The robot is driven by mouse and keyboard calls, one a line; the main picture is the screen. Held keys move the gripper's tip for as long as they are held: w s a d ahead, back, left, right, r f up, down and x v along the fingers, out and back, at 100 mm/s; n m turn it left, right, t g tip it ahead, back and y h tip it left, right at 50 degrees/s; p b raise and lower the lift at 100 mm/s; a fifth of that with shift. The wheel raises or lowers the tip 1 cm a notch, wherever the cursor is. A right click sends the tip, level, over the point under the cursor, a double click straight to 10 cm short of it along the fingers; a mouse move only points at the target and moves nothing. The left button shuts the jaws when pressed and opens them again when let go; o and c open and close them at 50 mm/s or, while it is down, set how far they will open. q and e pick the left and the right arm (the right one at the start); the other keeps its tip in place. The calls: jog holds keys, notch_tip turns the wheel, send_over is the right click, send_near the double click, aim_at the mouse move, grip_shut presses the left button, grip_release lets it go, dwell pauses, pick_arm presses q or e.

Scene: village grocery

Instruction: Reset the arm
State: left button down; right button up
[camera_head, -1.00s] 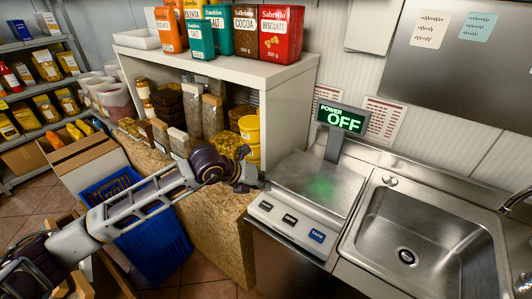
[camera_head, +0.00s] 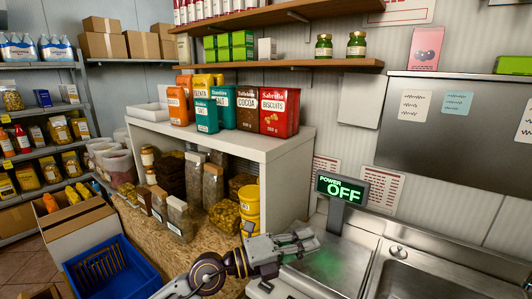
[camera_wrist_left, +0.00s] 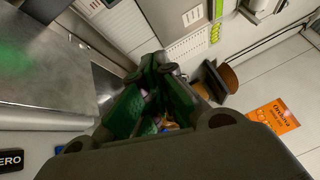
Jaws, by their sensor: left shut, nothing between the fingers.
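My left arm comes in from the bottom of the head view. Its gripper (camera_head: 300,241) is shut and empty, above the left part of the steel scale (camera_head: 330,262). The scale's display (camera_head: 342,188) reads "POWER OFF" in green. In the left wrist view the gripper's dark fingers with green pads fill the middle, and the scale's steel plate (camera_wrist_left: 40,70) lies to their left. A "ZERO" button (camera_wrist_left: 10,160) shows at the lower left there. My right gripper is in neither view.
The steel sink (camera_head: 430,280) lies right of the scale. A white shelf unit (camera_head: 290,150) with jars and boxes stands at left-centre, and a wooden wall shelf (camera_head: 285,64) hangs above. A blue crate (camera_head: 110,270) sits lower left.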

pick_arm(q)
jog(key=w+a+r+n+t, duration=0.3)
jog(key=a+r+n+t, duration=0.3)
jog(key=n+t, duration=0.3)
jog(key=w+a+f+n+t+y, duration=0.1)
jog(key=w+a+n+t+y, duration=0.2)
jog(key=a+n+t+y, duration=0.5)
jog(key=s+a+f+n+g+y, duration=0.1)
jog(key=a+f+n+g+y, duration=0.7)
jog(key=a+f+n+y, duration=0.8)
jog(key=s+a+f+g+h, duration=0.2)
jog(key=s+f+g+h, duration=0.65)
jog(key=s+f, duration=1.25)
notch_tip(320, 180, down, 33)
jog(key=s+g+y, duration=0.3)
jog(key=g, duration=0.1)
jog(key=s+a+f, duration=0.3)
jog(key=s+f, duration=0.6)
jog(key=s, duration=0.1)
jog(key=s+a+f+g, duration=0.1)
jog(key=s+a+f, duration=0.2)
jog(key=s+f, duration=0.7)
jog(key=shift+s+f, duration=0.3)
jog(key=shift+s, duration=0.3)
